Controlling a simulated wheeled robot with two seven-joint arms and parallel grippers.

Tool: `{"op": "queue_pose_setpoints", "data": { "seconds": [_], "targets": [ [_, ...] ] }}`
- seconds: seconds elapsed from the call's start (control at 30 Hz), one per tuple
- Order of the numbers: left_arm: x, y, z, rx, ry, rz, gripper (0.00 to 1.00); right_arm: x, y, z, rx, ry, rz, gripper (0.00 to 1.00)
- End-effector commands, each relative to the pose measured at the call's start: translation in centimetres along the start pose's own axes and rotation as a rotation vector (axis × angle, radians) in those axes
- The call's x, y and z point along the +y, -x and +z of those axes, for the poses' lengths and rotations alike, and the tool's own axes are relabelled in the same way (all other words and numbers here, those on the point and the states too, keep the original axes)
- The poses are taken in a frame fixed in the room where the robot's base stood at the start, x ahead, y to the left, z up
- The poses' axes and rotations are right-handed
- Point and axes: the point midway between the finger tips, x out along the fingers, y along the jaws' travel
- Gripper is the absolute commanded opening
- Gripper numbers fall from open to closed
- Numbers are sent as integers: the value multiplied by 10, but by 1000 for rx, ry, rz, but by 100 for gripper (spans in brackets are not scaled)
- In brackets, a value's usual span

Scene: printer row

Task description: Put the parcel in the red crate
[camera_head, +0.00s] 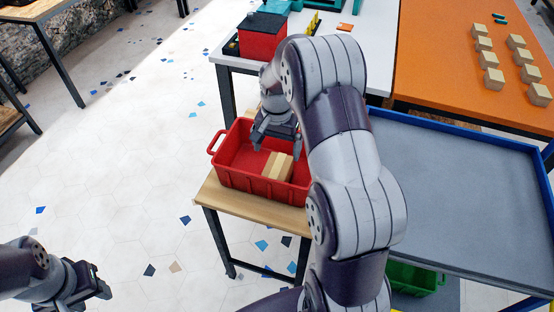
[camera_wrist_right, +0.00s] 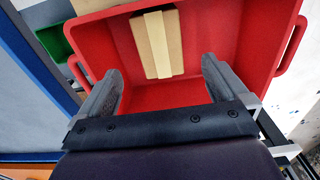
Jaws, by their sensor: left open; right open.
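The parcel (camera_head: 278,166) is a tan box with a paler stripe of tape. It lies inside the red crate (camera_head: 262,187), toward the crate's right part in the head view. The crate stands on a small wooden table. My right gripper (camera_head: 274,142) is over the crate, open and empty. In the right wrist view the parcel (camera_wrist_right: 158,44) lies on the floor of the crate (camera_wrist_right: 222,40), beyond the open fingers (camera_wrist_right: 160,88) and apart from them. My left gripper (camera_head: 92,290) is open and empty at the lower left, over the floor.
A grey table with a blue rim (camera_head: 470,170) stands at the right. An orange table (camera_head: 430,55) with several small tan boxes is behind it. A white table (camera_head: 365,50) holds a red and black box (camera_head: 262,36). A green crate (camera_head: 412,278) sits low. The left floor is clear.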

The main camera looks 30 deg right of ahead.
Motion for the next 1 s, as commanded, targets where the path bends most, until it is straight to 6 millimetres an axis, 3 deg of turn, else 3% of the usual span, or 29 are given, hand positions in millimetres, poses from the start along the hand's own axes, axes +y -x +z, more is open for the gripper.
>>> {"op": "queue_pose_setpoints", "data": {
  "seconds": [0.1, 0.17, 0.27, 0.4, 0.53, 0.67, 1.0],
  "targets": [
    [0, 1, 0, 0, 0, 0, 44, -1, 13, 3, 1, 14, -1, 100],
    [0, 1, 0, 0, 0, 0, 44, -3, 19, 17, 6, 73, -4, 100],
    [0, 1, 0, 0, 0, 0, 44, -5, 28, 66, 30, 288, -19, 100],
    [0, 1, 0, 0, 0, 0, 44, 9, 33, 142, 78, 629, -44, 100],
    [0, 1, 0, 0, 0, 0, 44, 29, 30, 186, 104, 830, -55, 100],
    [0, 1, 0, 0, 0, 0, 44, 36, 29, 198, 112, 890, -57, 100],
    [0, 1, 0, 0, 0, 0, 44, 37, 28, 198, 109, 886, -56, 100]
  ]
}}
